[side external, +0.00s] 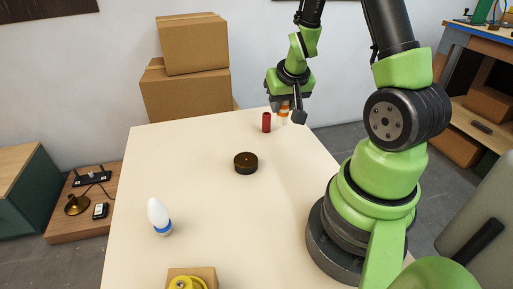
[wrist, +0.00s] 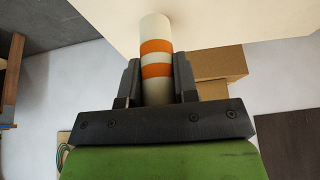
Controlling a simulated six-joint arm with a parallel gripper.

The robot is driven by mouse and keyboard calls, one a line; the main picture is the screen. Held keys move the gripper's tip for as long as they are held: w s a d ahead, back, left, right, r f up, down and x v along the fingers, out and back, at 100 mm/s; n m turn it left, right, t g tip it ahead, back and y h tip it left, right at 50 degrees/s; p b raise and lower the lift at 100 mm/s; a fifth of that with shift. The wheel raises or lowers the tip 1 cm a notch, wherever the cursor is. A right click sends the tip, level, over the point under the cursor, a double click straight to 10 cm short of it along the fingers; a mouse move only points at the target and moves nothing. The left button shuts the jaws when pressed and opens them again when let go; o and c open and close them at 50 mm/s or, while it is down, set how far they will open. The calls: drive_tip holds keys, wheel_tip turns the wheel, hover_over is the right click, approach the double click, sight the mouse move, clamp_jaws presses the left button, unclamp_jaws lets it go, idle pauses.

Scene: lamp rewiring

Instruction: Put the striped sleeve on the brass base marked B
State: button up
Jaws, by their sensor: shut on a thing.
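The striped sleeve, white with orange bands, is between my gripper's jaws in the wrist view (wrist: 156,59). It also shows below the gripper in the side external view (side external: 284,113). My gripper (side external: 285,106) is shut on it at the far end of the table, and the sleeve points downward, roughly upright. I cannot tell whether its lower end touches the table. A dark, low round base with a brassy top (side external: 246,163) sits near the table's middle, nearer the camera than the gripper. No letter B is readable on it.
A red cylinder (side external: 266,122) stands just left of the sleeve. A yellow part (side external: 188,283) rests on a brown block at the near edge. Cardboard boxes (side external: 187,92) stand behind the table.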

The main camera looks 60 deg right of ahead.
drive_tip(key=w+a+f, duration=0.2)
drive_tip(key=w+a, duration=0.3)
drive_tip(key=a, duration=0.4)
hover_over(245, 157)
drive_tip(key=shift+f, duration=2.4)
drive_tip(key=o, duration=0.9)
drive_tip(key=shift+f, duration=0.1)
